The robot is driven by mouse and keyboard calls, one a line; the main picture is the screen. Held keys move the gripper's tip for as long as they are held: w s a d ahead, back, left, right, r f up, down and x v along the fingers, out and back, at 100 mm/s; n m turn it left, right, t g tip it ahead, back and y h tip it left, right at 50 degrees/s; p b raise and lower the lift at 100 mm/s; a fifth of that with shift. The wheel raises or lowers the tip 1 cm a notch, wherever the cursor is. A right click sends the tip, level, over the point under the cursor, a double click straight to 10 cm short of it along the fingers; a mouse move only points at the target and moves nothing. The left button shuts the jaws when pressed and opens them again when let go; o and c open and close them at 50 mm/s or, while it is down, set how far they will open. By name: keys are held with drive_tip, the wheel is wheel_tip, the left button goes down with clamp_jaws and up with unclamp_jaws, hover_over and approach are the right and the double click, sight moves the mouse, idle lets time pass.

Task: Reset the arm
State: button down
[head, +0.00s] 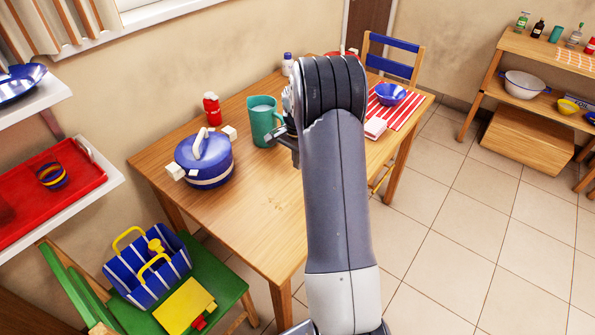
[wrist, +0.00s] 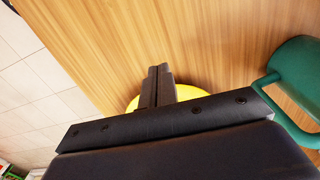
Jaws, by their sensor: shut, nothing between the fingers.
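My arm reaches up over the wooden table (head: 255,205) in the head view. Only part of my gripper (head: 284,134) shows there, beside the green pitcher (head: 263,120). In the wrist view my gripper (wrist: 158,72) has its two dark fingers together with nothing between them. A yellow round thing (wrist: 188,93) lies partly hidden behind the fingers, over the wood. The green pitcher (wrist: 298,80) stands at the right of that view, apart from the fingers.
A blue pot (head: 203,165) and a red bottle (head: 212,109) stand left of the pitcher. A blue bowl (head: 390,94) sits on a striped mat (head: 408,112) at the right. A green chair (head: 222,281) holds a striped basket (head: 147,277). The table's front middle is clear.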

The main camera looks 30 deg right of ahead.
wheel_tip(320, 180, up, 5)
drive_tip(key=shift+a+f, duration=0.1)
drive_tip(key=shift+a, duration=0.05)
drive_tip(key=shift+f, duration=0.1)
